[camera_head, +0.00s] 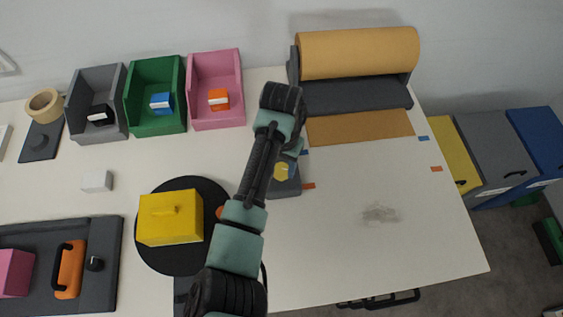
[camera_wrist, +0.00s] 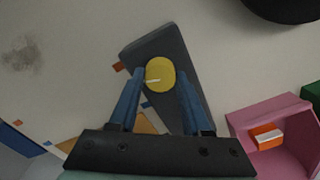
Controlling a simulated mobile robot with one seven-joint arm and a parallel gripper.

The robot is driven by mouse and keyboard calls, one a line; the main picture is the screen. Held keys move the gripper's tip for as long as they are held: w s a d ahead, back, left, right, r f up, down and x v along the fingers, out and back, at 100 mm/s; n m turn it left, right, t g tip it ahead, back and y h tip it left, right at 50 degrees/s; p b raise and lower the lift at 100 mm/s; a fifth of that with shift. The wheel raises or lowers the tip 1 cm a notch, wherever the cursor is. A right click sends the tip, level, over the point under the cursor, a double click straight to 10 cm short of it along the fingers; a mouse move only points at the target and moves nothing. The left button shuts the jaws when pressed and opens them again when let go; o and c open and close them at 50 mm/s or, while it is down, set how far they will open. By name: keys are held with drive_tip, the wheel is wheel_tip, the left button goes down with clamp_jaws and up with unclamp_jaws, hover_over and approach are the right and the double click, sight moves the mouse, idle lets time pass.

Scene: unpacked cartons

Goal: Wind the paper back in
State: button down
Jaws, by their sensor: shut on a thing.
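A roll of tan paper (camera_head: 358,53) sits in a dark grey holder (camera_head: 355,97) at the back right of the table. A short brown strip of paper (camera_head: 360,127) lies out flat from the holder's front. A yellow round knob (camera_wrist: 160,74) with a white line sits on a dark grey box (camera_wrist: 158,46); the knob (camera_head: 282,172) also shows beside my arm in the head view. My gripper (camera_wrist: 161,82) has its blue fingers on both sides of the knob and is shut on it. My arm hides part of the box in the head view.
Blue (camera_head: 423,138) and orange (camera_head: 437,169) marks lie on the table near the strip. A grey smudge (camera_head: 380,213) marks the clear right side. Pink (camera_head: 217,118), green and grey bins stand left of the holder. A yellow box (camera_head: 170,220) rests on a black disc.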

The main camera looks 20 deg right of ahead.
drive_tip(key=n+p, duration=0.4)
drive_tip(key=shift+s+d+r+n, duration=0.1)
drive_tip(key=shift+r+n, duration=0.05)
drive_tip(key=shift+n, duration=0.25)
drive_tip(key=n+p, duration=0.2)
drive_tip(key=n, duration=0.3)
drive_tip(key=n+p, duration=0.2)
drive_tip(key=n, duration=0.3)
drive_tip(key=shift+n, duration=0.4)
drive_tip(key=n, duration=0.5)
drive_tip(key=shift+n+p, duration=0.3)
drive_tip(key=shift+p, duration=0.1)
drive_tip(key=shift+c, duration=1.8)
unclamp_jaws()
